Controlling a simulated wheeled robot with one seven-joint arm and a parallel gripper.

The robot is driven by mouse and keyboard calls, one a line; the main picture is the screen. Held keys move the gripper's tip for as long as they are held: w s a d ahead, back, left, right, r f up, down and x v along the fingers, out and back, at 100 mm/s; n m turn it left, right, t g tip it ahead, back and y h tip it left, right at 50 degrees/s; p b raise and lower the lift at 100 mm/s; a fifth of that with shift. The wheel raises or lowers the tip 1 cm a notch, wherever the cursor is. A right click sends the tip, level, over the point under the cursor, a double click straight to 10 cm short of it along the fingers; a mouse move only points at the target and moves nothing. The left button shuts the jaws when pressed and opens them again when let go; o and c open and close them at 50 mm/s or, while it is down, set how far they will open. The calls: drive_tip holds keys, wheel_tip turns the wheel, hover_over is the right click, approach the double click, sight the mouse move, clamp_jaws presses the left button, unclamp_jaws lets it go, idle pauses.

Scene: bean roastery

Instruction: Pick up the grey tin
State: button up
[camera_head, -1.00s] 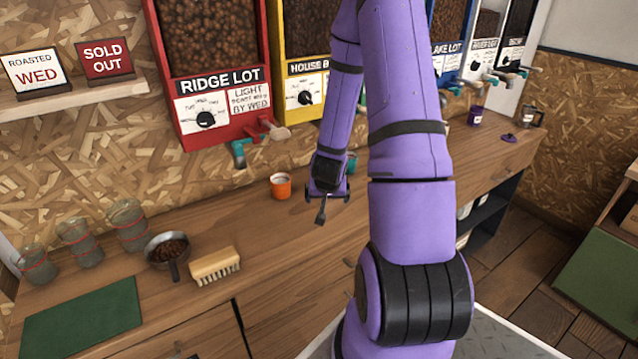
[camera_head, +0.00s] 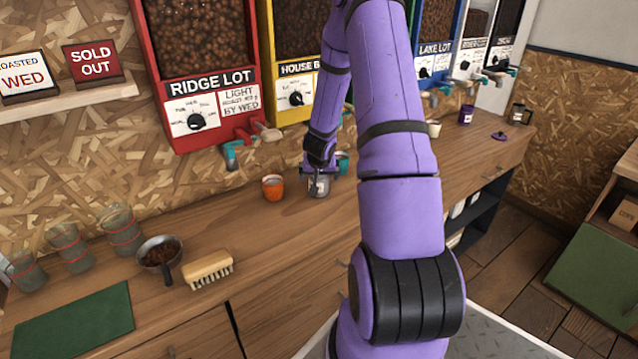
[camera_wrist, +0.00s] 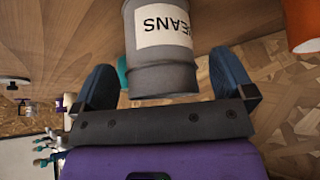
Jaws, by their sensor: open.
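The grey tin (camera_head: 319,185) stands on the wooden counter, just right of an orange cup. In the wrist view the tin (camera_wrist: 163,65) shows a white label reading "BEANS" upside down. My gripper (camera_head: 320,172) is at the tin, under my purple arm. In the wrist view my gripper (camera_wrist: 165,82) is open, with one blue finger on each side of the tin. A gap shows between the left finger and the tin, and a smaller one on the right.
The orange cup (camera_head: 273,187) stands close to the left of the tin; a teal item (camera_head: 342,162) is just behind on the right. A brush (camera_head: 208,268), a scoop of beans (camera_head: 159,254) and glass jars (camera_head: 70,248) are farther left. Dispenser spouts (camera_head: 232,155) overhang the counter's back.

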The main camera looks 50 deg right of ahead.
drive_tip(key=shift+w+d+f, duration=0.15)
drive_tip(key=shift+f, duration=0.4)
drive_tip(key=shift+c, duration=0.5)
drive_tip(key=c, duration=1.1)
drive_tip(key=shift+o, duration=0.2)
drive_tip(key=shift+r, duration=0.35)
